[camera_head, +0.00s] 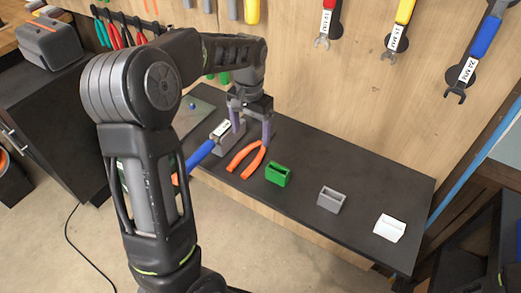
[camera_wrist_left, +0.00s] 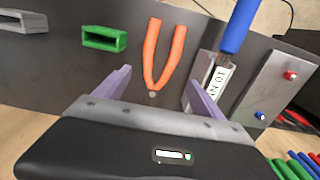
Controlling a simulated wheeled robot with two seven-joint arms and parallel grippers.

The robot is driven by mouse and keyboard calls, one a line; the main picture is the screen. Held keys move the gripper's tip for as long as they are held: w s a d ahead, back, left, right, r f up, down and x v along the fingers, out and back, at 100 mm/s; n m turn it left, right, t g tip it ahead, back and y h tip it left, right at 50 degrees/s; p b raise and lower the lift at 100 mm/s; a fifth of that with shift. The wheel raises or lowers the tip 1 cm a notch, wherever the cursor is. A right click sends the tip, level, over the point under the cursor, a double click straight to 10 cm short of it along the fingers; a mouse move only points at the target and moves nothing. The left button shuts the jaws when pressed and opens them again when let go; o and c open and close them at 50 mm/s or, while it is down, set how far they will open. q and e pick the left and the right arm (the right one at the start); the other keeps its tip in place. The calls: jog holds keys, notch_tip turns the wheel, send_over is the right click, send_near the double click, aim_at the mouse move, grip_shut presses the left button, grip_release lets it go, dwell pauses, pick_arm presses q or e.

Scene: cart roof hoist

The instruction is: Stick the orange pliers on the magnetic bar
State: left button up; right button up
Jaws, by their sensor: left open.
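The orange pliers (camera_head: 257,161) lie on the dark bench top, handles spread toward the front edge. My left gripper (camera_head: 252,132) is above their pivot end, fingers apart and pointing down. My right gripper is not in view.
A blue-handled tool (camera_head: 200,155) in a labelled holder is close left of the pliers. Green (camera_head: 278,175), grey (camera_head: 331,199) and white (camera_head: 389,228) holders stand to the right. Wrenches (camera_head: 397,37) hang on the wooden wall. The bench between the holders is clear.

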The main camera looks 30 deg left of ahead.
aim_at(253, 156)
pick_arm(q)
jog(key=shift+f, duration=1.3)
jog(key=shift+w+f+p, duration=0.2)
jog(key=shift+f+p, duration=0.85)
jog(key=shift+f, duration=1.6)
jog(key=shift+d, duration=0.1)
jog(key=c, duration=1.7)
